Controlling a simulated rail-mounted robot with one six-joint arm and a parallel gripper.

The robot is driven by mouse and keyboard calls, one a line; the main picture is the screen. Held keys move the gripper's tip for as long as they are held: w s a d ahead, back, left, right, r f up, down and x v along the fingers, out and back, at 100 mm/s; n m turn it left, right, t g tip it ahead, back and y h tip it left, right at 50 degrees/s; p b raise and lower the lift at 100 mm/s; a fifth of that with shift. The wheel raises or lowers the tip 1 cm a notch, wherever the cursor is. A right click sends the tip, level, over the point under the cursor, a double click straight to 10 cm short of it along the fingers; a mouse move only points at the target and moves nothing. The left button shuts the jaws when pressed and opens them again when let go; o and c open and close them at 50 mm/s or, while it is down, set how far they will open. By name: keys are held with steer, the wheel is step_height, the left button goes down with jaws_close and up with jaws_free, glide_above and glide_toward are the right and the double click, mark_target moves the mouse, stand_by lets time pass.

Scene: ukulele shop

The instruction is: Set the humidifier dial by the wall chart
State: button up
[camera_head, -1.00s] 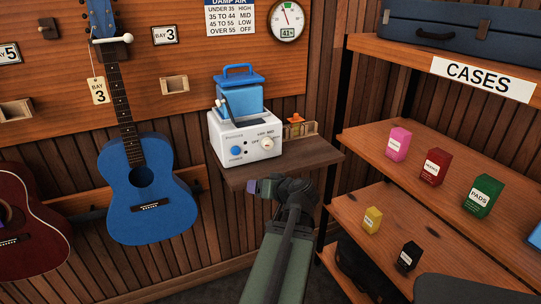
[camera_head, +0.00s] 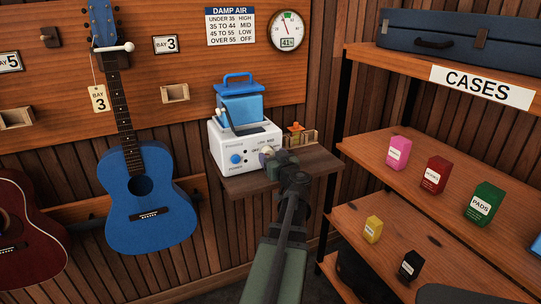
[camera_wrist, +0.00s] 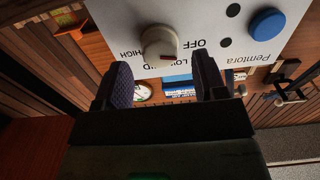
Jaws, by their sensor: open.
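The white humidifier (camera_head: 222,147) with a blue tank (camera_head: 240,108) stands on a small wall shelf. Its cream dial (camera_wrist: 158,42) shows in the wrist view, above and between my fingertips, with a red mark pointing right, towards the LOW and OFF side; the exact setting is hard to tell. MID is partly hidden. My gripper (camera_wrist: 163,82) is open, its two dark fingers just short of the dial with nothing between them. In the head view it covers part of the front panel. The wall chart (camera_head: 230,27) reads under 35 HIGH, 35 to 44 MID, 45 to 55 LOW, over 55 OFF. The gauge (camera_head: 286,30) shows 41%.
A blue power button (camera_wrist: 267,24) sits on the same panel. A small wooden box (camera_head: 301,136) stands right of the humidifier. A blue ukulele (camera_head: 150,205) hangs at left. Shelves (camera_head: 400,215) with small boxes stand at right.

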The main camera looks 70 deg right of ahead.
steer(key=shift+x, duration=0.95)
steer(key=shift+c, duration=0.3)
steer(key=c, duration=0.8)
steer(key=shift+c, duration=0.2)
